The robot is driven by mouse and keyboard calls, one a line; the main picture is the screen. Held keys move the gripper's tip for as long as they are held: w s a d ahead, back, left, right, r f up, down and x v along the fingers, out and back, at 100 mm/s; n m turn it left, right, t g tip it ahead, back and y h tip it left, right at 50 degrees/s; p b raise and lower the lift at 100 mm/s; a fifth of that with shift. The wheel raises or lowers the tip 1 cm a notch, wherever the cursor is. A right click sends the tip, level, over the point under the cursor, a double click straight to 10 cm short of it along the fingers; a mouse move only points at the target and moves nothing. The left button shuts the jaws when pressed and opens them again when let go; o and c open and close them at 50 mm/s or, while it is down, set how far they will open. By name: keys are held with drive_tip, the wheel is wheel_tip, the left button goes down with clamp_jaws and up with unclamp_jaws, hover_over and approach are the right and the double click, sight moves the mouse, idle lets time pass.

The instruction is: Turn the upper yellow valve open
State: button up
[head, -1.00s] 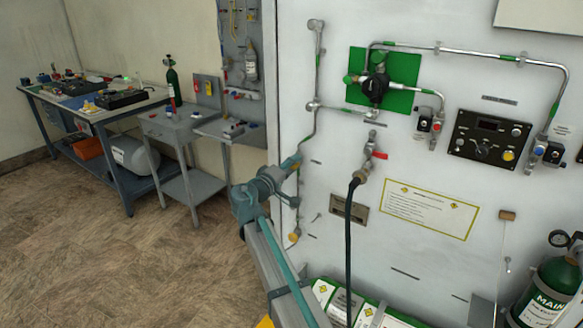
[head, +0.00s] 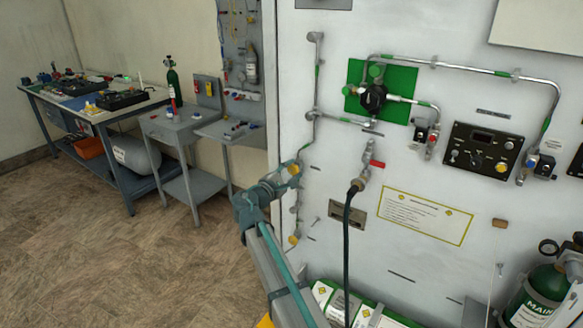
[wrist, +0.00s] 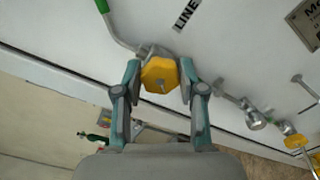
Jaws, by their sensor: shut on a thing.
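The upper yellow valve (wrist: 159,75) is a faceted knob on a metal pipe fitting on the white wall panel. In the wrist view it sits between the two fingertips of my gripper (wrist: 160,78), which is shut on it from both sides. In the head view the knob (head: 294,169) shows just beyond the fingertips of my gripper (head: 285,178), near the panel's left edge. A lower yellow knob (head: 293,240) is further down the same edge, apart from my gripper. It also shows at the right of the wrist view (wrist: 296,141).
A thin pipe (head: 316,85) runs down to the upper valve. A dark hose (head: 347,250) hangs right of my arm. A green cylinder (head: 545,290) stands at lower right. The floor (head: 120,250) on the left is open before the grey stand (head: 180,140).

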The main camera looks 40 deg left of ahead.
drive_tip(key=n+p, duration=0.4)
drive_tip(key=n, duration=0.1)
drive_tip(key=shift+r+n, duration=0.2)
drive_tip(key=shift+n, duration=0.1)
drive_tip(key=shift+f+n+p, duration=0.1)
drive_tip(key=shift+n+p, duration=0.85)
drive_tip(key=shift+n, duration=0.45)
drive_tip(key=o, duration=1.1)
drive_tip(key=shift+o, duration=0.2)
drive_tip(key=s+d, duration=0.1)
drive_tip(key=s, duration=1.1)
